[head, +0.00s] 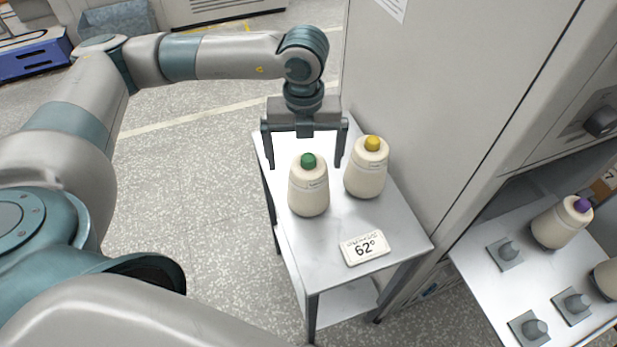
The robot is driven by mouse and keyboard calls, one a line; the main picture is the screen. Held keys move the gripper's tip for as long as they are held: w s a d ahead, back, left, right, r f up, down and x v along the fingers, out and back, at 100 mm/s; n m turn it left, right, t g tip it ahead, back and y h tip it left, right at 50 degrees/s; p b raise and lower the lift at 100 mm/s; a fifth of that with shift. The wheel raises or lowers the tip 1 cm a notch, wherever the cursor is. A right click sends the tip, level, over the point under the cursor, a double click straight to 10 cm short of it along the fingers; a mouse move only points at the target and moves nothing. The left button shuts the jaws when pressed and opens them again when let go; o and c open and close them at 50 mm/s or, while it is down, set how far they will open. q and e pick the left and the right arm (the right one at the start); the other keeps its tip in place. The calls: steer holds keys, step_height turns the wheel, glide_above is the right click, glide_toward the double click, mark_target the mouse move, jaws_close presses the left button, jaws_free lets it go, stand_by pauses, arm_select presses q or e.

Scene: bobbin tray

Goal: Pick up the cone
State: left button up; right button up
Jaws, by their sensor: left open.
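Two cream yarn cones stand upright on a small grey metal table (350,222). The cone with the green top (309,186) is at the left, and the cone with the yellow top (367,168) is just behind it to the right. My left gripper (305,162) is open and empty, its fingers pointing down. In the picture its fingers lie to either side of the green top, with the right finger between the two cones. I cannot tell how far it is above or behind the green-topped cone. My right gripper is out of view.
A tall grey cabinet (430,90) borders the table's right side. Its tray (478,246) at the lower right has several pegs and a purple-topped cone (561,222). Open floor lies left of the table.

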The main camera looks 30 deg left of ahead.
mark_target(308, 195)
arm_select(q)
steer(key=shift+f+p, duration=0.3)
steer(key=shift+f, duration=1.15)
steer(key=shift+d+f+p, duration=0.25)
steer(key=shift+f+p, duration=0.55)
steer(key=shift+p, duration=0.2)
step_height(308, 195, down, 2)
steer(key=shift+w+d+f+p, duration=0.1)
steer(key=shift+p, duration=0.4)
steer(key=shift+f, duration=0.7)
